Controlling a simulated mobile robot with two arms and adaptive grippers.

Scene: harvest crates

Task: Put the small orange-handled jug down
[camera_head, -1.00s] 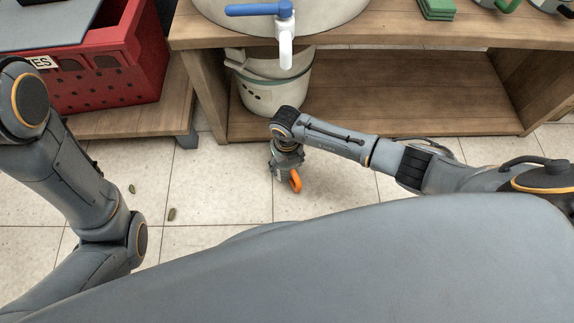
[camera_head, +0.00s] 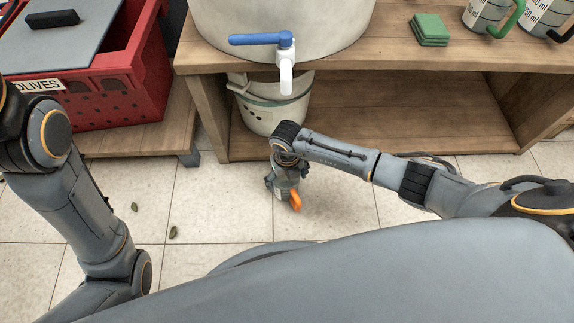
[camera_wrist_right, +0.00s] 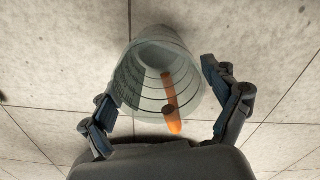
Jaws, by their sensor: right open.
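The small jug (camera_wrist_right: 140,85) is clear with dark measuring lines and an orange handle. The right wrist view looks into it, and the handle shows on its right side. My right gripper (camera_wrist_right: 160,86) is open, with one finger on each side of the jug. The right finger stands apart from the wall; the left finger is close to it, and I cannot tell if it touches. In the head view the gripper (camera_head: 281,186) is low over the floor tiles, with the orange handle (camera_head: 295,202) beside it. The jug's base is hidden there. My left gripper is out of view.
A wooden shelf bench (camera_head: 380,145) stands behind, bearing a large vessel (camera_head: 330,30) with a blue-handled tap (camera_head: 286,65). A pale bucket (camera_head: 268,118) sits beneath. A red olives crate (camera_head: 130,95) is at left. Green cloths (camera_head: 430,28) lie on top.

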